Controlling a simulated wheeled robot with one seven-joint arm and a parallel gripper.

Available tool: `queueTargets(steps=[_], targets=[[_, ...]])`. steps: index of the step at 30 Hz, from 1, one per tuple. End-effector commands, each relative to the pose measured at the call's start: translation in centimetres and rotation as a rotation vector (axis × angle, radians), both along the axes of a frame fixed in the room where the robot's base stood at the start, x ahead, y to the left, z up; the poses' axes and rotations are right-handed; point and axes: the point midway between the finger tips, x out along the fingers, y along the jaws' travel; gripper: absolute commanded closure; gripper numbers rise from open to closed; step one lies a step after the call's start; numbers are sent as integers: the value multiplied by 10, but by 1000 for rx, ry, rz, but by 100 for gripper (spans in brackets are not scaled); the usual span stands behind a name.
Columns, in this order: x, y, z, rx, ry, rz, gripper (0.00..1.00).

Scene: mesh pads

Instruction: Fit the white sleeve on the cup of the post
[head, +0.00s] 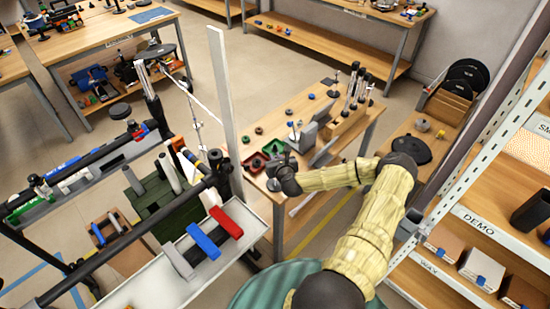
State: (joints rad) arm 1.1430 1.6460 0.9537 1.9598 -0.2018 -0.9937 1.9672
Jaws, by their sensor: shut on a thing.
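My gripper (284,166) is at the near left end of the wooden workbench (336,92), at the end of my yellow-covered arm. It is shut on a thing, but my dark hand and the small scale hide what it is. I cannot make out the white sleeve for certain. A small dark round piece (273,185) shows on the bench just below the gripper; I cannot tell whether it is the foot of the post. The post's cup cannot be made out.
A grey upright block (303,134) and several dark-topped rods stand behind. A tall white upright (223,110) rises to the left. A shelf rack (480,230) stands at right.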

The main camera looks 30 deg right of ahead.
Motion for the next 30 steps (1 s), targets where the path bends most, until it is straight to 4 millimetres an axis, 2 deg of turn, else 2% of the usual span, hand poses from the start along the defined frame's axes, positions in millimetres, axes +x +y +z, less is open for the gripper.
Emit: queueTargets(steps=[18, 30], targets=[[0, 0, -31, 1, 0, 0, 100], [1, 2, -33, 0, 0, 3, 100]])
